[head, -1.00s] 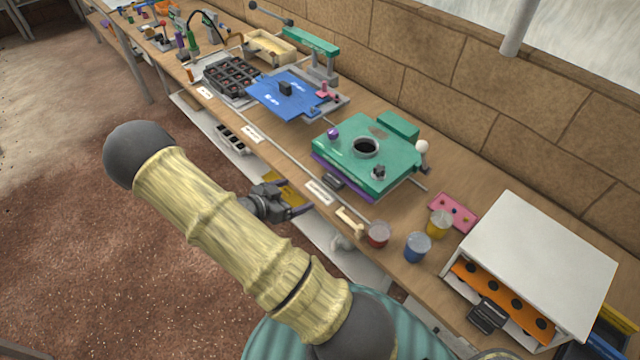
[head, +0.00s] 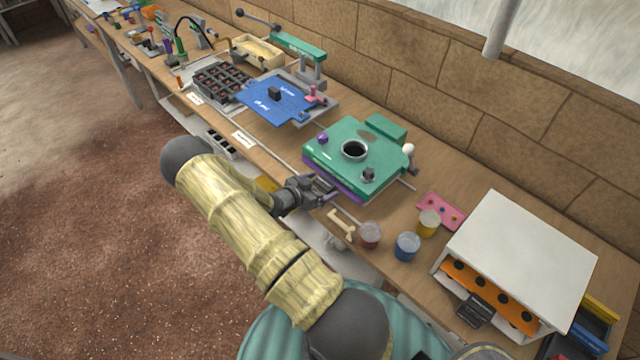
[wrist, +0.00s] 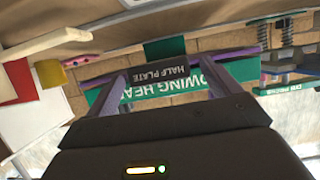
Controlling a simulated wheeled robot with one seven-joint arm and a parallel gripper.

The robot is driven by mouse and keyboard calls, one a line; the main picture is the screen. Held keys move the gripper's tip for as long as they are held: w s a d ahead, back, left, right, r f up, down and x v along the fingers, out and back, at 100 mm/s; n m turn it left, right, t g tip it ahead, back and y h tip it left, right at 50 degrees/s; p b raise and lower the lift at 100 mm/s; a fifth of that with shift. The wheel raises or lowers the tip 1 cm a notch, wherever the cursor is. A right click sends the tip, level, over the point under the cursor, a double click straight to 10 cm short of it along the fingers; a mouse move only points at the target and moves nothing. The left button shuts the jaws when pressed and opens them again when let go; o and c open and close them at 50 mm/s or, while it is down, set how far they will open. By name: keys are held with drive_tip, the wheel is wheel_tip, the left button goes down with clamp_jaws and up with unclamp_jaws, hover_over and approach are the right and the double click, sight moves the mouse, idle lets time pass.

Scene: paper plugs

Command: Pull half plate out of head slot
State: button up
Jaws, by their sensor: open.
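The green blowing head (head: 385,158) sits on the bench, with a round dark opening on top. The purple half plate (head: 347,192) shows as a thin edge under its front side. In the wrist view, a dark tab lettered HALF PLATE (wrist: 160,73) stands in front of the green head face (wrist: 140,90), with purple edges to both sides. My gripper (head: 322,187) is at the front of the head, at the plate's level. Its fingers (wrist: 164,82) are open, one on each side of the tab. Whether they touch it is unclear.
Red (head: 370,235), blue (head: 406,246) and yellow (head: 428,223) cups and a pink plate (head: 441,210) stand to the right, before a white box (head: 525,245). A cream bone-shaped piece (head: 341,222) lies near the front edge. A blue plate (head: 270,100) is further left.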

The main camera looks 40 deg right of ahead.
drive_tip(key=shift+d, duration=0.15)
drive_tip(key=c, duration=1.2)
